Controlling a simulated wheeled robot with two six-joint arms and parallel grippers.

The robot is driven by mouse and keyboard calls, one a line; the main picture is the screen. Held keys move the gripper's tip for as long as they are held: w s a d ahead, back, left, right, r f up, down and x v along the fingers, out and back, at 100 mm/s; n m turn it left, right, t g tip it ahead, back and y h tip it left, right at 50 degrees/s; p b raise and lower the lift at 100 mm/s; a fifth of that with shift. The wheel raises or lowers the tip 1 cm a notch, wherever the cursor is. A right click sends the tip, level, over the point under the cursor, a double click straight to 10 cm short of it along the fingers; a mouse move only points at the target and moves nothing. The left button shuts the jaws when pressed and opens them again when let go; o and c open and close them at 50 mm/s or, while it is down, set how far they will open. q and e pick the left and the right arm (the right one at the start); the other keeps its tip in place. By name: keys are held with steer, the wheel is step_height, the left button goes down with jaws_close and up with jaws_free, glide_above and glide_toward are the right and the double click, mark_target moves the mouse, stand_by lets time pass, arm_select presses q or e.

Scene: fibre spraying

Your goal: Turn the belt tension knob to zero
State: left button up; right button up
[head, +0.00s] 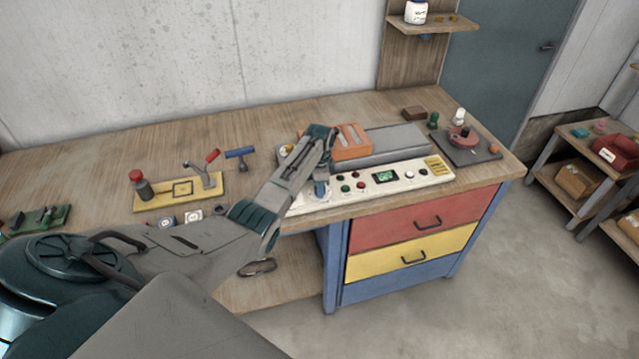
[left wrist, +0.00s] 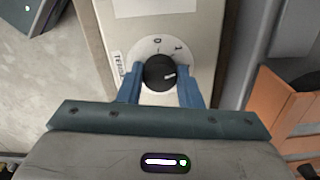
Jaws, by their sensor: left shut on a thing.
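The belt tension knob (left wrist: 160,73) is a round black knob with a white pointer mark, on a pale dial plate. In the left wrist view its pointer faces right, away from the printed 0 (left wrist: 157,40) at the top of the dial; another mark stands at the upper right. My left gripper (left wrist: 161,85) has its two blue fingers on either side of the knob, shut on it. In the head view my left gripper (head: 320,189) reaches down to the left part of the cream control panel (head: 410,177), hiding the knob. My right gripper is in neither view.
The panel carries a green display (head: 386,176) and several buttons. An orange block (head: 350,143) and a grey machine bed (head: 396,145) stand behind it. A yellow plate (head: 180,189) with a red-handled lever is to the left. The bench's back left is clear.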

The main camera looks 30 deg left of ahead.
arm_select(q)
steer(key=n, duration=0.3)
steer(key=shift+w+r+n, duration=0.1)
steer(key=shift+r+n, duration=0.05)
steer(key=shift+n, duration=0.25)
steer(key=n, duration=0.3)
steer(key=shift+n, duration=0.3)
steer(key=n, duration=0.3)
steer(key=shift+n, duration=2.1)
steer(key=o, duration=1)
steer(key=shift+c, duration=0.2)
